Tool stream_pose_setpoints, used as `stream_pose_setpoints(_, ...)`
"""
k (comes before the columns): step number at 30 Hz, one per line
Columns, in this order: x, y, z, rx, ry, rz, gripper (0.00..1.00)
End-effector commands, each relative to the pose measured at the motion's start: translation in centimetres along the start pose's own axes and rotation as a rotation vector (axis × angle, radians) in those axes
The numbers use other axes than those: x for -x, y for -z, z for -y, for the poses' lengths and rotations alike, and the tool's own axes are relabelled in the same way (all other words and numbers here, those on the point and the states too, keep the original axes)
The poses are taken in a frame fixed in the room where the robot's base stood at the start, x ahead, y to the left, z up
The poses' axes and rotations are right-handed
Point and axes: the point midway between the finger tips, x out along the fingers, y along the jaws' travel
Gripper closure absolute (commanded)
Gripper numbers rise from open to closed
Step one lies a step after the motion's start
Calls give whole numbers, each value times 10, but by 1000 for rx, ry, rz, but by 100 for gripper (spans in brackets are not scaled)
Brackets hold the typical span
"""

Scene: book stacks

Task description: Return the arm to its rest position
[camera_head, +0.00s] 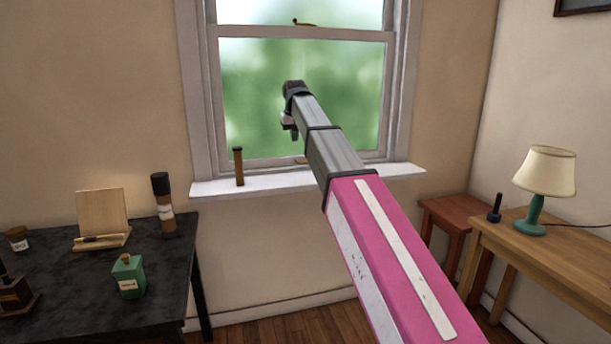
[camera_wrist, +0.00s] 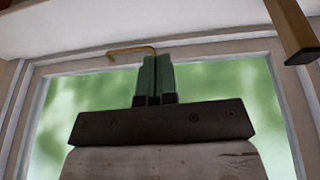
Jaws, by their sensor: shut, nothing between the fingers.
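My arm reaches forward and up from the lower right of the head view toward the window. Its pink section is nearest and its grey section is farther out. My gripper (camera_head: 290,130) is small at the far end, in front of the window glass and above the sill. In the wrist view my gripper (camera_wrist: 153,77) has its two grey-green fingers together, with nothing between them. The wrist view appears upside down, with the sill along its top.
A brown cylinder with a dark cap (camera_head: 239,166) stands on the white windowsill (camera_head: 211,188), left of my gripper. A dark table (camera_head: 60,268) with several items is at left. A wooden table (camera_head: 560,262) with a lamp (camera_head: 545,172) and a reddish stool (camera_head: 452,211) are at right.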

Motion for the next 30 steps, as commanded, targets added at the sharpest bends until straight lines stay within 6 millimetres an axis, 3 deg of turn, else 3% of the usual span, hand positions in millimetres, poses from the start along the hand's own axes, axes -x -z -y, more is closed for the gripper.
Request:
stream_pose_setpoints(11, -47, -30, -16, -18, -2, 25, 100)
stream_pose_setpoints(17, -86, -59, -28, -35, -3, 47, 100)
stream_pose_setpoints(23, -143, -108, -48, -62, -5, 81, 100)
stream_pose_setpoints(30, -222, -193, -75, -107, -5, 134, 100)
